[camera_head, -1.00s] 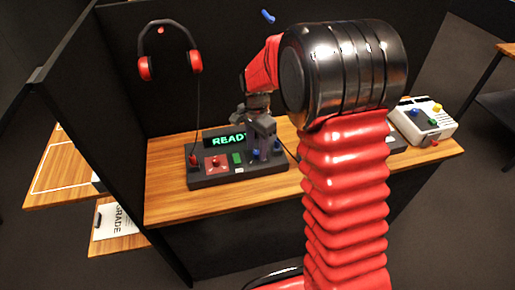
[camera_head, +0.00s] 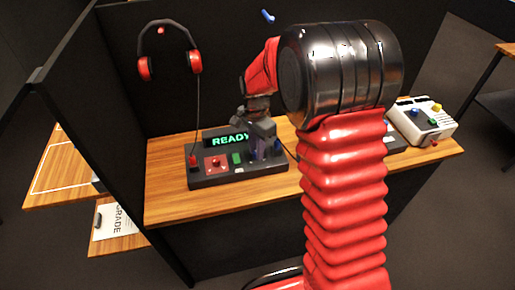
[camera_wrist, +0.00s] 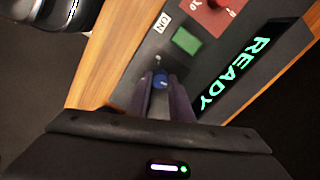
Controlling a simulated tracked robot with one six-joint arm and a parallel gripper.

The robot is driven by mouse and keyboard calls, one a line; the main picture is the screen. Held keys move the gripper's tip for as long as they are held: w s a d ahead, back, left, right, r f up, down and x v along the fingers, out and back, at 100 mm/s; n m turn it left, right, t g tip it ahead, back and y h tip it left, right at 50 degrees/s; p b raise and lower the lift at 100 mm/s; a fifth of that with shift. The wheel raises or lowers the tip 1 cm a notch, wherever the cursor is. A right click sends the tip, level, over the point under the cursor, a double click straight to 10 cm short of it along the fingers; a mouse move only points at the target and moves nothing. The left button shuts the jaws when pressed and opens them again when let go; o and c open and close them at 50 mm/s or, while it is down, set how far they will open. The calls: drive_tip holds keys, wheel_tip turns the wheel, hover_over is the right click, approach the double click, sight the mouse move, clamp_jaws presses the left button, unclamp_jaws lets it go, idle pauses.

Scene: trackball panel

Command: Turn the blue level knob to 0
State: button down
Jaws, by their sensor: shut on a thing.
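The blue knob (camera_wrist: 160,80) shows between my fingertips in the wrist view, on a dark panel (camera_wrist: 150,45). A small pale mark lies just beyond it. The knob's pointer and scale are too blurred or hidden to read. My gripper (camera_wrist: 162,88) is shut on the blue knob, with one finger on each side. In the head view my gripper (camera_head: 263,150) reaches down onto the right half of the panel (camera_head: 212,180) and hides the knob there.
The panel carries a green READY display (camera_head: 229,141), a green button (camera_head: 237,158) and a red section (camera_head: 215,163). It stands on a wooden table (camera_head: 175,203). Headphones (camera_head: 169,50) hang on the dark wall behind. A white box with coloured knobs (camera_head: 422,122) stands at the right.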

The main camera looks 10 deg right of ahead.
drive_tip(key=shift+d, duration=0.1)
drive_tip(key=shift+n, duration=0.3)
drive_tip(key=n, duration=1.1)
drive_tip(key=shift+n, duration=0.3)
drive_tip(key=n, duration=0.6)
drive_tip(key=shift+a, duration=0.2)
drive_tip(key=n, duration=0.5)
drive_tip(key=shift+n, duration=0.3)
